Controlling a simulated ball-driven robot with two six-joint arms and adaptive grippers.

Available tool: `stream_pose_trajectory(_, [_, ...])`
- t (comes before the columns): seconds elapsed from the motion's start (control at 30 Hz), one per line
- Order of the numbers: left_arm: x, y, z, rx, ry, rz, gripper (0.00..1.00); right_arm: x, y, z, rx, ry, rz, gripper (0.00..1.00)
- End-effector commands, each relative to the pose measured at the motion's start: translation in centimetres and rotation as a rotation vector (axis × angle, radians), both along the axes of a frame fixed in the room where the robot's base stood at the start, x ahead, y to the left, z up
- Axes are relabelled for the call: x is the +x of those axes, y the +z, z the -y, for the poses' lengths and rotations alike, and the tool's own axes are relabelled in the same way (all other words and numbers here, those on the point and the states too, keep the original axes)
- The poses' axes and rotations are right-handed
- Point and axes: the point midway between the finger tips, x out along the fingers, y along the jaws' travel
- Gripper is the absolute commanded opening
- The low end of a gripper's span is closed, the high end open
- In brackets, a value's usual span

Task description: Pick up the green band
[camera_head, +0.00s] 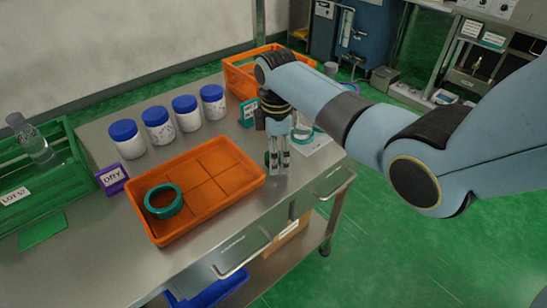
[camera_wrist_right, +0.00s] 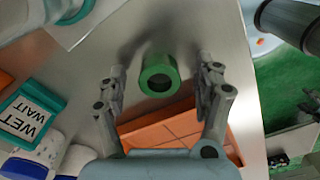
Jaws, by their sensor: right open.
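The green band (camera_wrist_right: 158,80) is a short, thick-walled green ring on the metal table in the right wrist view. It lies beyond and between my right gripper's (camera_wrist_right: 160,85) two fingers, apart from both. In the head view my right gripper (camera_head: 279,163) points down over the table, just right of the orange tray. Only a sliver of the green band (camera_head: 267,158) shows there beside the fingers; the rest is hidden. My right gripper is open and empty. My left gripper is not in view.
An orange divided tray (camera_head: 228,190) holds a teal ring (camera_head: 163,202) at its left. Another teal ring (camera_head: 303,133) lies on white paper behind my gripper. Several blue-lidded jars (camera_head: 158,127), a WET sign (camera_head: 248,114) and a DRY sign (camera_head: 113,180) stand nearby.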

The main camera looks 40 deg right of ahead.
Motion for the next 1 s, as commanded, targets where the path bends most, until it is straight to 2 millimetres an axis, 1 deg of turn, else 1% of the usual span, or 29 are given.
stream_pose_trajectory(0.23, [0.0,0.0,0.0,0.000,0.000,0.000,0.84,0.0,-0.2,0.0,0.000,0.000,0.002,0.68])
stream_pose_trajectory(0.5, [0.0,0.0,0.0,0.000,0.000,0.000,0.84,0.0,-0.2,0.0,0.000,0.000,0.001,0.33])
stream_pose_trajectory(0.83, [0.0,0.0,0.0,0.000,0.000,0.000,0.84,0.0,-0.1,0.0,0.000,0.000,0.002,0.32])
stream_pose_trajectory(1.0, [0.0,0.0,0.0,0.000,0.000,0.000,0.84,0.1,0.8,0.0,-0.001,0.000,0.004,0.32])
